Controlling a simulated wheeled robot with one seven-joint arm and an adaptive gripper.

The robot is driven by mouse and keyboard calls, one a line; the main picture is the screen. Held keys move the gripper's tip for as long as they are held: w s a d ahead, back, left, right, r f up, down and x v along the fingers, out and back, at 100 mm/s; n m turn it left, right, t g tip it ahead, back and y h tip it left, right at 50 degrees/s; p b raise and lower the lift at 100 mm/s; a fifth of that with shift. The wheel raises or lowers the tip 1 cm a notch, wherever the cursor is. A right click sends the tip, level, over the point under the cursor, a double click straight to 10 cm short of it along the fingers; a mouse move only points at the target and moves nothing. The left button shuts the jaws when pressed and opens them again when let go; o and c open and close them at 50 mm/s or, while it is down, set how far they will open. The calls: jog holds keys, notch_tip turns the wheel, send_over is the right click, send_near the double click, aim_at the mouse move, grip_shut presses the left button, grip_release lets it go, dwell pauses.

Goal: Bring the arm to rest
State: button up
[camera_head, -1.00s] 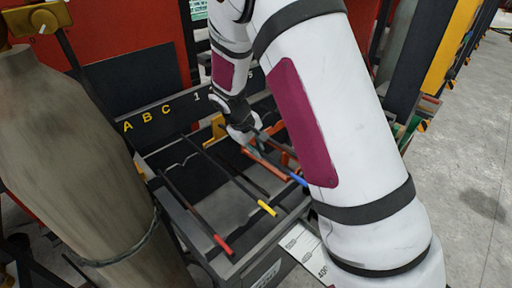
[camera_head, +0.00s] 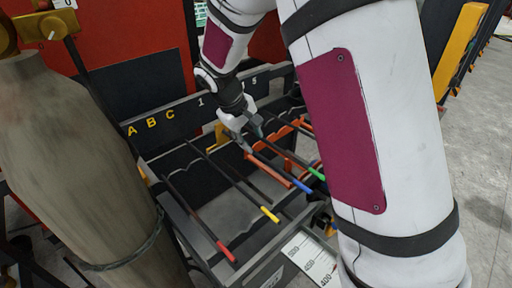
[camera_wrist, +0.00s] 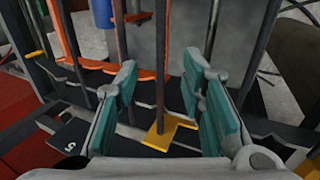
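My arm reaches down over a dark rack (camera_head: 187,222) from the top of the head view. My gripper (camera_head: 250,138) is low over the rack's back part, beside the orange pieces (camera_head: 268,170). In the wrist view its two teal finger pads (camera_wrist: 163,80) stand well apart, so it is open. A dark rod (camera_wrist: 160,60) shows between the pads, and I see no contact with it. A yellow bracket (camera_wrist: 160,135) lies below the rod. Part of the rack is hidden behind my arm.
Rods with red (camera_head: 226,252), yellow (camera_head: 270,214), blue (camera_head: 308,190) and green (camera_head: 317,174) tips lie across the rack. A back panel (camera_head: 165,117) carries letters. A large grey cylinder (camera_head: 75,165) stands close on the left. Open floor (camera_head: 485,150) is at right.

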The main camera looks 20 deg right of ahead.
jog(key=shift+v, duration=1.6)
